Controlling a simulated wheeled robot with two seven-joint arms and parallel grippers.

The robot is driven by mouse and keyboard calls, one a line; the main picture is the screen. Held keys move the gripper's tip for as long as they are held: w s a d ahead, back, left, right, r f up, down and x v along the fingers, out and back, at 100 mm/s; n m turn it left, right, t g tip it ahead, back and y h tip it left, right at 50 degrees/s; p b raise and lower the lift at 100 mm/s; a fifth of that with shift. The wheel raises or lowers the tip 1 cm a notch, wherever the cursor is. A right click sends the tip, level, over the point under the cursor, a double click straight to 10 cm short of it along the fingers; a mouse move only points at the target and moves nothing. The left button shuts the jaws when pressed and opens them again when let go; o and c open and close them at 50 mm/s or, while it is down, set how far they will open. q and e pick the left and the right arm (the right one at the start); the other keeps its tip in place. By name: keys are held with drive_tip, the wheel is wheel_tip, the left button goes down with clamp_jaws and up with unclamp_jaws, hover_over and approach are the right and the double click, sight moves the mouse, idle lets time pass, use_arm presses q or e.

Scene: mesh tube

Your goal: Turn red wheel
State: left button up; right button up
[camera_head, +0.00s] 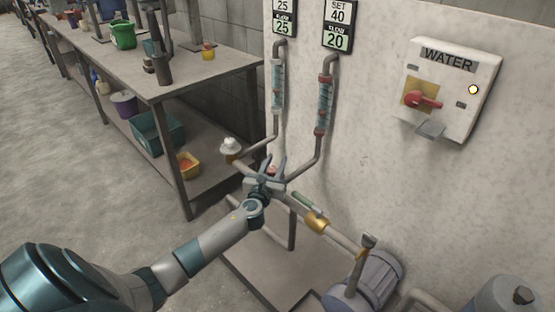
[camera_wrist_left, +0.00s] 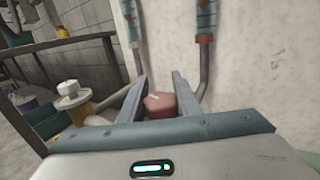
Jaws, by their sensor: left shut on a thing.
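The red wheel (camera_wrist_left: 160,105) sits between the two fingers of my left gripper (camera_wrist_left: 160,82) in the left wrist view. Its lower part is hidden behind the gripper body. In the head view only a small piece of the red wheel (camera_head: 271,170) shows between the fingers. My left gripper (camera_head: 269,164) is at the pipe junction below the two flow tubes, with its fingers on either side of the wheel, shut on it. My right gripper is not in view.
A white wheel (camera_head: 230,146) on a brass fitting stands just left of my left gripper. Two flow tubes (camera_head: 278,84) (camera_head: 323,105) rise along the wall. A WATER switch box (camera_head: 450,88) hangs at right. A pump (camera_head: 375,280) is below. A workbench (camera_head: 165,75) stands at left.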

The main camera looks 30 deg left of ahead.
use_arm(q)
drive_tip(key=shift+s+a+r+n+g+y+p, duration=0.1)
drive_tip(key=shift+s+a+n+g+y+p, duration=0.2)
drive_tip(key=shift+n+g+y, duration=1.25)
drive_tip(key=shift+s+a+f+n+g+y+p, duration=0.2)
drive_tip(key=shift+a+n+g+y, duration=0.25)
drive_tip(key=shift+n+g+y, duration=1)
drive_tip(key=shift+s+a+r+n+g+y+p, duration=0.2)
drive_tip(key=shift+s+a+n+g+y, duration=0.15)
drive_tip(key=shift+n+g+y, duration=1.15)
drive_tip(key=shift+m+t+y, duration=0.3)
drive_tip(key=shift+t+y, duration=0.1)
drive_tip(key=shift+y, duration=0.1)
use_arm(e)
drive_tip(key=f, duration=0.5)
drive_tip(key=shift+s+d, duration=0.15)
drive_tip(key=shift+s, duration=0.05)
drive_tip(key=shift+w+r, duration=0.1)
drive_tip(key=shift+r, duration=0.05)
use_arm(q)
drive_tip(key=o, duration=1.1)
drive_tip(key=shift+c, duration=0.2)
